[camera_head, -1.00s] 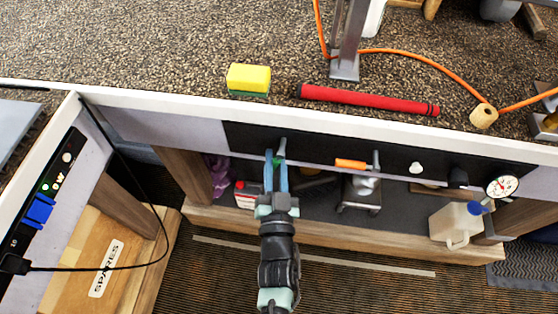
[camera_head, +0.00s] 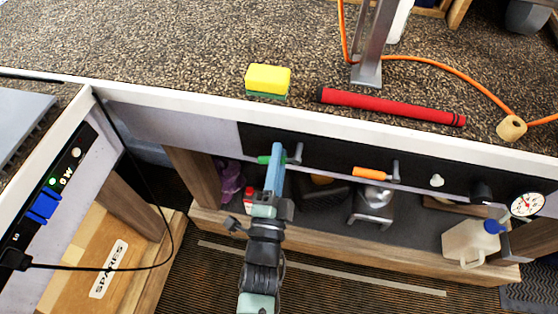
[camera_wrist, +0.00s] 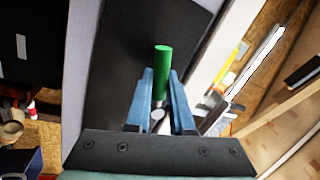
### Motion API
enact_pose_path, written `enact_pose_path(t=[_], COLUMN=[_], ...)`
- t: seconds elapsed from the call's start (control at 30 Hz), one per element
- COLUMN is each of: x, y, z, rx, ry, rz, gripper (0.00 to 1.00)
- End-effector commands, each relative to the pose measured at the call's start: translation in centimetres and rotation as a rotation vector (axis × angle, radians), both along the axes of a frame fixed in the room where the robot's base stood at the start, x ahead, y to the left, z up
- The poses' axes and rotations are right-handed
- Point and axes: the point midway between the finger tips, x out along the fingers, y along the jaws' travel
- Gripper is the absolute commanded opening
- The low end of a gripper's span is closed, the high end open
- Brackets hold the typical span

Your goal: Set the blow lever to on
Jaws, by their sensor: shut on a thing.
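A lever with a green handle (camera_head: 264,160) and a grey pivot (camera_head: 297,154) is on the black panel under the bench's front edge. Its handle points left of the pivot. My gripper (camera_head: 275,153) is shut on this handle and hides its middle. In the wrist view the green handle (camera_wrist: 162,66) sticks out past the two blue fingers (camera_wrist: 160,86). A second lever with an orange handle (camera_head: 370,174) is further right and also points left. I cannot read a label saying which is the blow lever.
A round gauge (camera_head: 527,204) and a white knob (camera_head: 437,181) are right on the panel. A yellow sponge (camera_head: 268,78) and a red grip (camera_head: 390,106) lie on the bench above. A white jug (camera_head: 470,243) stands below right.

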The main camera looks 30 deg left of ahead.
Motion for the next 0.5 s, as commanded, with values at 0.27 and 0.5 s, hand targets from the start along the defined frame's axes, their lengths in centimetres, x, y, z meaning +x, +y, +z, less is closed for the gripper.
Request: enact_pose_path(t=[0.27, 0.5], x=[-0.05, -0.07], y=[0.09, 0.11], z=[0.70, 1.07], rx=[0.192, 0.289], ry=[0.056, 0.085], rz=[-0.001, -0.001], gripper=[0.00, 0.00])
